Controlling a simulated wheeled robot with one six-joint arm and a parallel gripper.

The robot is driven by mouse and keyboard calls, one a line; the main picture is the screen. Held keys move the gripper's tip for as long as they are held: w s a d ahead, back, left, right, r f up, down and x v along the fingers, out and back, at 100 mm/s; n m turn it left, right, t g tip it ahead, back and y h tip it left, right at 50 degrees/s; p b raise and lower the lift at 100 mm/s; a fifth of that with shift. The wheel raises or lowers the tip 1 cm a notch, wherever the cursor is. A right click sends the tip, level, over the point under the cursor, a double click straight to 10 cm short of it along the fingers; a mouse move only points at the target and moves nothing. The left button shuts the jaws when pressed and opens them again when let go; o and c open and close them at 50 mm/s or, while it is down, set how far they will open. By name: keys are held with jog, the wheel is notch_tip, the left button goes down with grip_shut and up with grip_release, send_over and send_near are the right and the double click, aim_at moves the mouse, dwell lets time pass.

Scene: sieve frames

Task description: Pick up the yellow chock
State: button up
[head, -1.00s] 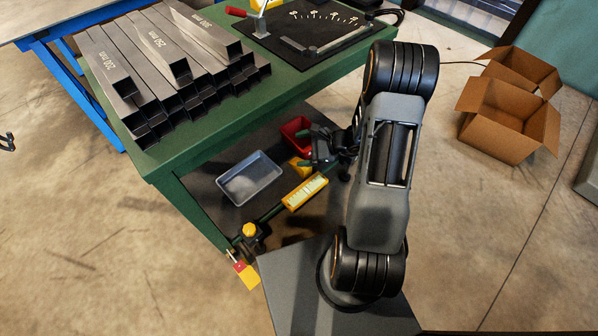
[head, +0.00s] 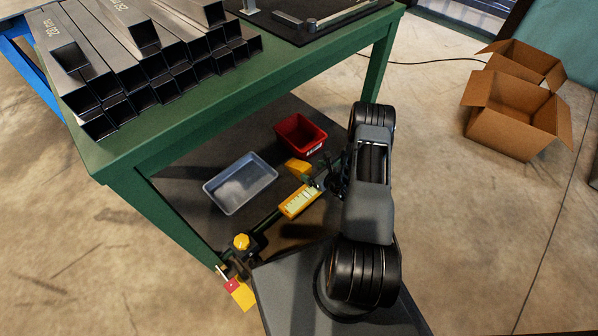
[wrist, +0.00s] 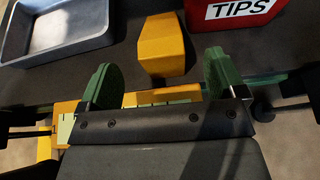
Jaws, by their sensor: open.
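The yellow chock (head: 298,168) lies on the lower shelf under the green bench, between the grey tray and the red bin. In the wrist view the chock (wrist: 161,45) sits ahead of my gripper (wrist: 160,80), about midway between its two green fingertips. The fingers are wide apart with nothing between them, and the chock's near end is just beyond the tips. In the head view my gripper (head: 328,178) is dark and partly hidden by my arm, right of the chock.
A grey tray (head: 225,205) lies left of the chock. A red bin marked TIPS (head: 308,148) stands behind it. A yellow piece with a scale (head: 300,203) on a dark green bar runs along the shelf's front. The bench top (head: 150,140) overhangs, carrying steel tubes.

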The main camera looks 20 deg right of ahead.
aim_at(305, 167)
jog(key=shift+x, duration=0.8)
jog(key=shift+w+a+f+b, duration=0.2)
jog(key=shift+w+f+b, duration=0.15)
jog(key=shift+b, duration=0.15)
jog(key=b+x, duration=0.2)
jog(key=x, duration=0.2)
jog(key=shift+w, duration=0.15)
jog(key=c, duration=1.2)
jog(key=shift+r, duration=0.15)
